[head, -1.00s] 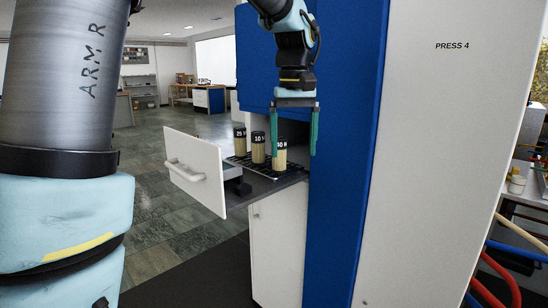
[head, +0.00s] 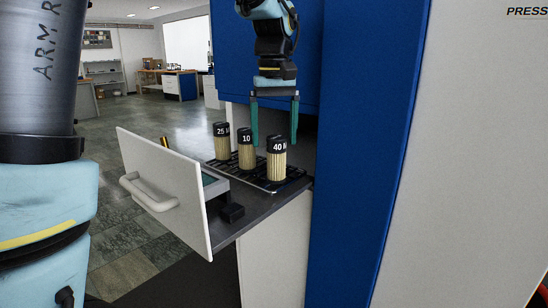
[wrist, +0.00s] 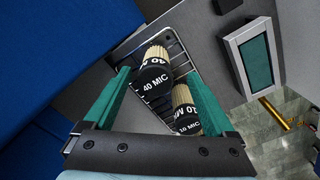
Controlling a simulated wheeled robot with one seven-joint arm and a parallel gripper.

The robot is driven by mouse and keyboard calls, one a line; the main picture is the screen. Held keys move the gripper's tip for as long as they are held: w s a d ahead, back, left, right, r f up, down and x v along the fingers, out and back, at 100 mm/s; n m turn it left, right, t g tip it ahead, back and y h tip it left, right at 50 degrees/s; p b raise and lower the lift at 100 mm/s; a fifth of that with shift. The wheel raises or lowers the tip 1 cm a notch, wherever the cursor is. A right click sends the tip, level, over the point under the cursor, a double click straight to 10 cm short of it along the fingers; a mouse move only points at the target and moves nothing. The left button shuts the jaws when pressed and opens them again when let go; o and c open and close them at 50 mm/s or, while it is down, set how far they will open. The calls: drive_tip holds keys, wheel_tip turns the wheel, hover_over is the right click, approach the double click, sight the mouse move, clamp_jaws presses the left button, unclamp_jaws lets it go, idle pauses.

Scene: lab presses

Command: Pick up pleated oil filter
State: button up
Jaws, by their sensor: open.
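Three pleated filters with tan pleated bodies and black caps stand upright in an open drawer. In the head view they are the 25 filter (head: 221,147), the 10 filter (head: 246,156) and the 40 filter (head: 277,166), nearest. My gripper (head: 274,142) is open and empty, pointing down, its green fingertips at the height of the 40 cap in the picture. In the wrist view, the 40 MIC filter (wrist: 156,75) and the 10 MIC filter (wrist: 186,110) appear between the fingers of my gripper (wrist: 158,72), with no clear contact. The 25 filter is not seen there.
The drawer (head: 165,190) is pulled out from a blue and white press cabinet (head: 365,150). The filters stand on a black slotted rack (head: 290,177). A green-faced tray or box (wrist: 257,62) and a small black block (head: 232,212) lie toward the drawer front.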

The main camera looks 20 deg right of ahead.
sight(276, 164)
drive_tip(key=shift+d+f+p, duration=0.15)
drive_tip(key=shift+f+p, duration=0.1)
drive_tip(key=shift+f, duration=1.75)
drive_tip(key=shift+d+f+p, duration=0.15)
drive_tip(key=shift+f+p, duration=0.1)
drive_tip(key=shift+f, duration=1.7)
drive_tip(key=shift+w, duration=0.1)
clamp_jaws()
